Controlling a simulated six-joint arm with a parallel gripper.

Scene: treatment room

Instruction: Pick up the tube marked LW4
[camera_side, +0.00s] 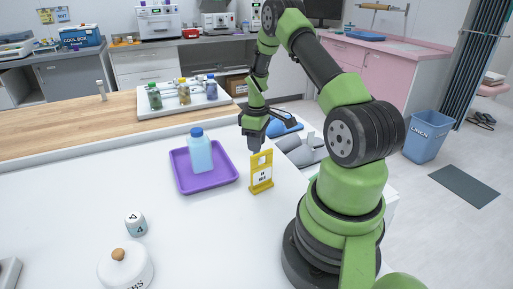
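No label reading LW4 can be made out in this view. A white rack (143,107) on the wooden worktop holds a few small containers with green, yellow and blue parts, including a green-capped one (154,97), a yellowish one (184,92) and a blue-capped one (211,88); their labels are too small to read. A small white cylinder (135,225) with dark marks like a 4 stands on the white table at front left. My gripper (254,146) points down just behind and above a yellow sign holder (261,174). Its fingertips are too small to judge.
A purple tray (223,177) holds a light blue bottle (200,153) left of the sign holder. A white lidded jar (126,270) stands at the front. A small pale upright object (101,90) stands on the wood. The white table's left side is mostly clear.

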